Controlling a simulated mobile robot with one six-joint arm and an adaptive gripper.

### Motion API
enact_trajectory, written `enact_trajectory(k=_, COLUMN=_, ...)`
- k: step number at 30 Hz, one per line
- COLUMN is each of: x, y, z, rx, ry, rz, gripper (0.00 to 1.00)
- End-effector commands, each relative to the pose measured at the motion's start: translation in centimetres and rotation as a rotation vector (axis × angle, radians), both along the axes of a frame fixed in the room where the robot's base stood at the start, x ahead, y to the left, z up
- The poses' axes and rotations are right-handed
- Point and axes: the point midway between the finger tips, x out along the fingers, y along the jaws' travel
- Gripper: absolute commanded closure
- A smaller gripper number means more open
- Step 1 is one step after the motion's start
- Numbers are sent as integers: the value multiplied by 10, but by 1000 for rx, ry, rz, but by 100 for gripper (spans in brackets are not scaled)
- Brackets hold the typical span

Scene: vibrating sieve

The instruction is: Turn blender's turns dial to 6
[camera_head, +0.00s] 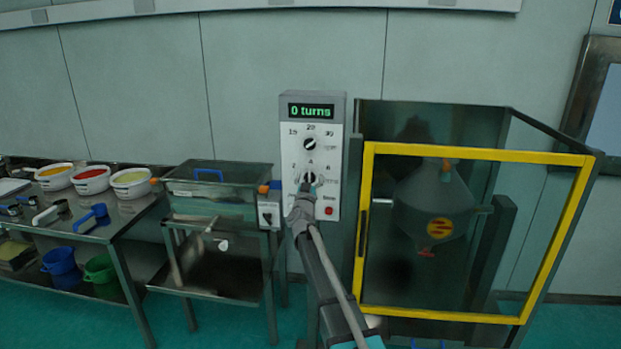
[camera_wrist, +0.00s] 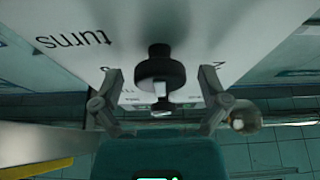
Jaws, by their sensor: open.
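The turns dial (camera_head: 309,179) is the lower black knob on the light grey control panel (camera_head: 325,215). Numbers 2, 4 and 6 are marked around it. The display (camera_head: 311,110) reads "0 turns". In the wrist view the black dial (camera_wrist: 160,75) stands out from the white panel, with the word "turns" beside it. My gripper (camera_head: 306,190) is at the dial in the head view and partly covers it. In the wrist view my gripper's fingers (camera_wrist: 160,95) are apart, one on each side of the dial, with gaps between them and it.
An upper black knob (camera_head: 310,145) and a red button (camera_head: 328,211) are on the same panel. A yellow-framed guard (camera_head: 364,215) around the blender (camera_head: 436,200) stands right. A sieve unit (camera_head: 215,195) and a steel table (camera_head: 125,215) with bowls stand left.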

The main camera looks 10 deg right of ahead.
Motion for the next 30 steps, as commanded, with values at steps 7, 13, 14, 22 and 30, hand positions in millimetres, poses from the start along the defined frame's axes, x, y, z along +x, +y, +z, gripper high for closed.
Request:
enact_trajectory(k=7, x=0, y=0, z=0, rx=0, ry=0, rz=0, gripper=49)
enact_trajectory(k=13, x=0, y=0, z=0, rx=0, ry=0, rz=0, gripper=86)
enact_trajectory(k=14, x=0, y=-5, z=0, rx=-1, ry=0, rz=0, gripper=89)
enact_trajectory(k=22, x=0, y=1, z=0, rx=19, ry=-7, rz=0, gripper=89)
enact_trajectory(k=30, x=0, y=1, z=1, rx=118, ry=-39, rz=0, gripper=89)
